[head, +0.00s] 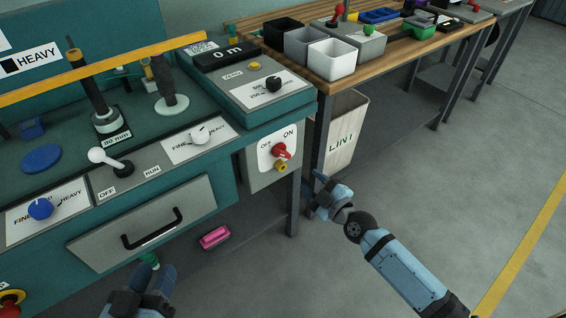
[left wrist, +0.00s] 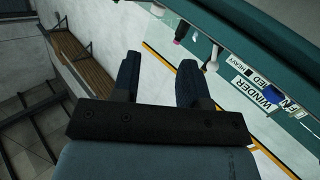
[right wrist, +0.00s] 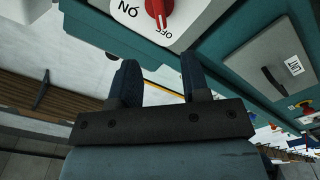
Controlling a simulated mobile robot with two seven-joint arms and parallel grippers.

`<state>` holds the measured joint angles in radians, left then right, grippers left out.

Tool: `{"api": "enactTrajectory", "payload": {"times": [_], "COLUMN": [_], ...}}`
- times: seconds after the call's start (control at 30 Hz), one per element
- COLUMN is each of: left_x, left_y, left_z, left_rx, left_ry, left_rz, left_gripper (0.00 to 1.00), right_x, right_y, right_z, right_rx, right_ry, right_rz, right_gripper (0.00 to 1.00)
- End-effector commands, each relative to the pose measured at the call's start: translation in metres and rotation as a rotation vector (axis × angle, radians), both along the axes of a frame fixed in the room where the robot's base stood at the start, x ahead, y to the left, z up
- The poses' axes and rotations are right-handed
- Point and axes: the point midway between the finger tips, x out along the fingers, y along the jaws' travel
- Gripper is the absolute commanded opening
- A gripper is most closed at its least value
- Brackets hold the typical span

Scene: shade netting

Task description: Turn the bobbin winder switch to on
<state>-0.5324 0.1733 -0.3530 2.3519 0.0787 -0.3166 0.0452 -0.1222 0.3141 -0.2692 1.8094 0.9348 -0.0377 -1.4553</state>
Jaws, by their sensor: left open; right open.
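A red rotary switch (head: 281,151) with OFF and ON marks sits on a white plate on the grey box (head: 262,180) at the bench's right end. In the right wrist view the red handle (right wrist: 157,10) has its white line toward OFF. No winder label is readable beside it. My right gripper (head: 318,190) is open and empty, below and right of the switch, apart from it. My left gripper (head: 155,278) is open and empty in front of the drawer; its fingers show in the left wrist view (left wrist: 158,75). A WINDER label (left wrist: 268,93) shows there on the bench.
A white-knobbed lever (head: 98,156) marked OFF and RUN, a blue knob (head: 40,208) and a white knob (head: 200,133) are on the bench front. A drawer handle (head: 152,229) sticks out. A LINT bin (head: 345,135) stands right of the switch box. Floor on the right is clear.

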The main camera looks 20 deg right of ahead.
Motion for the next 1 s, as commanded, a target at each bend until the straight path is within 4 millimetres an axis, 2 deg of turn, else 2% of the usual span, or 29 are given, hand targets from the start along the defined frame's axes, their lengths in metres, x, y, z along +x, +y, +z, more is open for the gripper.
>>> {"api": "enactTrajectory", "payload": {"times": [0.3, 0.5, 0.7, 1.0], "left_x": [0.001, 0.001, 0.001, 0.0], "left_y": [-0.007, -0.01, -0.012, -0.013], "left_z": [0.016, 0.026, 0.031, 0.033], "left_rx": [-0.05, -0.078, -0.091, -0.095], "left_ry": [-0.081, -0.124, -0.143, -0.15], "left_rz": [-0.017, -0.026, -0.033, -0.036], "left_gripper": [0.4, 0.4, 0.4, 0.4], "right_x": [0.064, 0.096, 0.113, 0.115], "right_y": [0.024, 0.036, 0.041, 0.042], "right_z": [0.0, 0.0, 0.0, 0.0], "right_rx": [0.006, 0.004, 0.002, 0.002], "right_ry": [-0.002, 0.0, 0.0, 0.001], "right_rz": [-0.001, 0.0, -0.001, 0.0], "right_gripper": [0.43, 0.43, 0.43, 0.43]}}
